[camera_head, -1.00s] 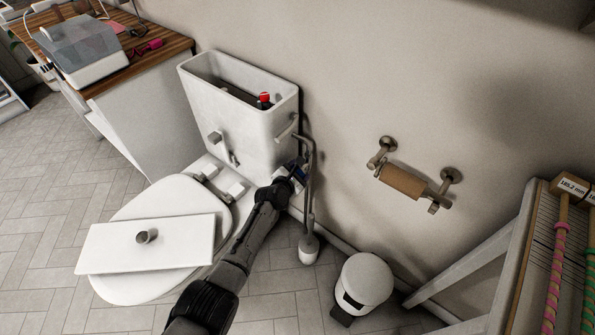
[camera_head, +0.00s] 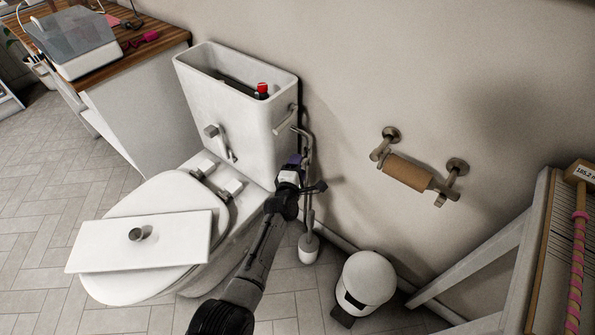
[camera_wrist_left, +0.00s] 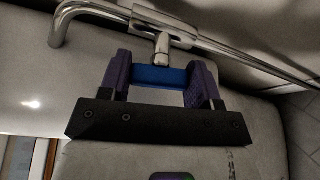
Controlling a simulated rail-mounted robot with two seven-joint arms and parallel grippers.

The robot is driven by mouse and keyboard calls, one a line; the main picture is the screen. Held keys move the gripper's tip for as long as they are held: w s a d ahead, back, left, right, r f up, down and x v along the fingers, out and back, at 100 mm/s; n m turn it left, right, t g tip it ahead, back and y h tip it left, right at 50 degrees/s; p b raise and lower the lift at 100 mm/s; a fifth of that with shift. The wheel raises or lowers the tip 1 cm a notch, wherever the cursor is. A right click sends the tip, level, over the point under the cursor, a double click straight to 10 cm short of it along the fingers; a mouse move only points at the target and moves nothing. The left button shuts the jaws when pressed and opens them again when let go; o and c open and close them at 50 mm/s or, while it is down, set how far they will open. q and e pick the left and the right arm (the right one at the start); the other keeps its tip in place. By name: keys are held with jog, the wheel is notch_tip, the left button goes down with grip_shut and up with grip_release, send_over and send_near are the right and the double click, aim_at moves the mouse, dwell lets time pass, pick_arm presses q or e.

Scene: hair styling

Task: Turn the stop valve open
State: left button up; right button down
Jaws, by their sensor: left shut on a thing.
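The stop valve sits on a chrome pipe (camera_wrist_left: 225,47) beside the toilet tank. Its blue handle (camera_wrist_left: 160,77) shows in the left wrist view, joined by a short stem to the chrome valve body (camera_wrist_left: 160,20). My left gripper (camera_wrist_left: 161,80) has its two purple fingers on either side of the blue handle and is shut on it. In the head view my left gripper (camera_head: 296,164) is at the pipe just right of the tank, and the handle is too small and covered to make out. My right gripper is not in view.
The open toilet tank (camera_head: 235,120) is left of my gripper, with a red-topped part (camera_head: 262,89) inside. The tank lid (camera_head: 150,241) lies on the closed toilet seat. A toilet brush (camera_head: 309,246) and a white bin (camera_head: 366,283) stand right. A paper holder (camera_head: 408,172) is on the wall.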

pick_arm(q)
jog(key=shift+f+m+t+b, duration=0.1)
jog(key=shift+m+t+b, duration=0.4)
jog(key=shift+m+b, duration=0.55)
jog(key=o, duration=0.6)
jog(key=shift+o, duration=0.2)
jog(key=p+v, duration=0.5)
jog(key=v, duration=0.8)
jog(key=shift+s, duration=0.4)
